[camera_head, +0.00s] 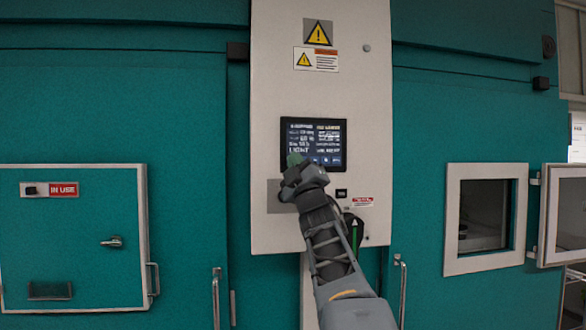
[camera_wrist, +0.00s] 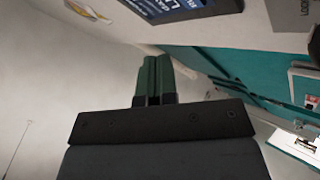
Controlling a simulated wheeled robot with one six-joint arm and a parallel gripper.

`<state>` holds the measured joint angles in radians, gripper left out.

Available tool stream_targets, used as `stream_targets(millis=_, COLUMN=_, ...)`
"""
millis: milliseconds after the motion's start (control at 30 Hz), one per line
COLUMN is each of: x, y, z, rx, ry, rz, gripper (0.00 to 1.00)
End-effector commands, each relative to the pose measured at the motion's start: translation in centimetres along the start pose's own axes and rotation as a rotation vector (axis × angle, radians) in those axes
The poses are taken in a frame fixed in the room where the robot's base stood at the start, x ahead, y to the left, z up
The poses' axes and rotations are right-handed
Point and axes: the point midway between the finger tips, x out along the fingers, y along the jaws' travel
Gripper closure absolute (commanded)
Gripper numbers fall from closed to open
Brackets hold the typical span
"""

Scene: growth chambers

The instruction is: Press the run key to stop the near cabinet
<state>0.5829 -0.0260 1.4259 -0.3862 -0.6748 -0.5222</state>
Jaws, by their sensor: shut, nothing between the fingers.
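The white control panel (camera_head: 320,95) of the teal cabinet (camera_head: 190,130) stands in front of me with a lit dark touchscreen (camera_head: 330,140). A metal plate (camera_head: 275,203) below the screen is partly hidden by my gripper. A small black item (camera_head: 341,193) with a white mark sits right of my wrist. I cannot tell which of these is the run key. My gripper (camera_head: 295,160) has green fingertips that overlap the screen's lower left corner; contact cannot be judged. In the wrist view my gripper (camera_wrist: 155,75) is shut and empty, with the screen (camera_wrist: 165,8) at the top.
Warning labels (camera_head: 318,32) are above the screen. A closed door (camera_head: 75,240) with a red "IN USE" sign (camera_head: 63,189) is at left. At right, a small windowed opening (camera_head: 486,215) has its door (camera_head: 563,215) swung open. Vertical handles (camera_head: 216,298) flank the panel's lower end.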

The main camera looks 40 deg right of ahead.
Motion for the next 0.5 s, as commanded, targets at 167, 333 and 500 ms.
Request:
stream_targets(millis=167, x=-0.99, y=0.52, z=-0.55, rx=-0.001, ry=0.0, rz=0.0, gripper=1.0)
stream_targets(millis=333, x=-1.14, y=0.76, z=-0.75, rx=-0.001, ry=-0.001, rz=-0.001, gripper=1.0)
stream_targets(millis=500, x=-1.1, y=0.8, z=-0.77, rx=-0.001, ry=-0.001, rz=-0.001, gripper=1.0)
